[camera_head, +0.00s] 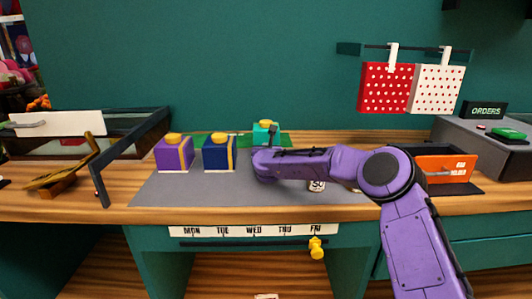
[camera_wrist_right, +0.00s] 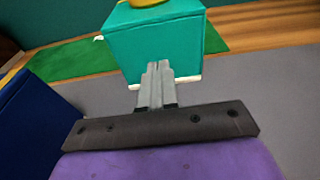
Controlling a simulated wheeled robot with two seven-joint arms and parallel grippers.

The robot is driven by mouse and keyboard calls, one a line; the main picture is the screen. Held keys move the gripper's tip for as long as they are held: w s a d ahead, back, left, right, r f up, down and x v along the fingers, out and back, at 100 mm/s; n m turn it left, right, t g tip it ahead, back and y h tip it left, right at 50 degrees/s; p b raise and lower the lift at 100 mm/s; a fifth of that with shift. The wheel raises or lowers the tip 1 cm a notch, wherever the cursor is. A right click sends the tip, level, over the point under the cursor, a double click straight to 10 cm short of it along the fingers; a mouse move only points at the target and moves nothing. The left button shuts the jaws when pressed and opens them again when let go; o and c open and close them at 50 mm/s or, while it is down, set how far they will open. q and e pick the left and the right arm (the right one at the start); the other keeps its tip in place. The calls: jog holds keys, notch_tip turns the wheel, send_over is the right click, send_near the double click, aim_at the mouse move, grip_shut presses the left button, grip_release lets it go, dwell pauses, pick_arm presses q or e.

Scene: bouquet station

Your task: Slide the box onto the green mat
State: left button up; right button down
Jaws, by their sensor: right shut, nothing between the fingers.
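A teal box (camera_head: 265,136) with a yellow bow stands at the back of the desk; it also fills the top middle of the right wrist view (camera_wrist_right: 155,48). The green mat (camera_head: 243,141) lies flat behind and beside it, and shows in the wrist view (camera_wrist_right: 75,58). The box's near bottom edge appears to lie over the grey surface, just short of the mat's near edge; how much of the box rests on green is hidden. My right gripper (camera_wrist_right: 160,68) is shut and empty, its tips at the box's near face; contact is unclear. My left gripper is out of view.
A purple box (camera_head: 173,153) and a navy box (camera_head: 219,153) stand left of my right arm on the grey mat (camera_head: 160,191). An orange drawer (camera_head: 446,166) is at the right. A wooden-handled tool (camera_head: 60,177) lies at the left.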

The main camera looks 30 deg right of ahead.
aim_at(266, 141)
jog(key=shift+w+d, duration=0.1)
jog(key=shift+w, duration=0.05)
jog(key=shift+r+p+x, duration=0.15)
jog(key=shift+p+x, duration=0.05)
jog(key=shift+x, duration=0.75)
jog(key=shift+r+p+x, duration=0.2)
jog(key=shift+x, duration=0.8)
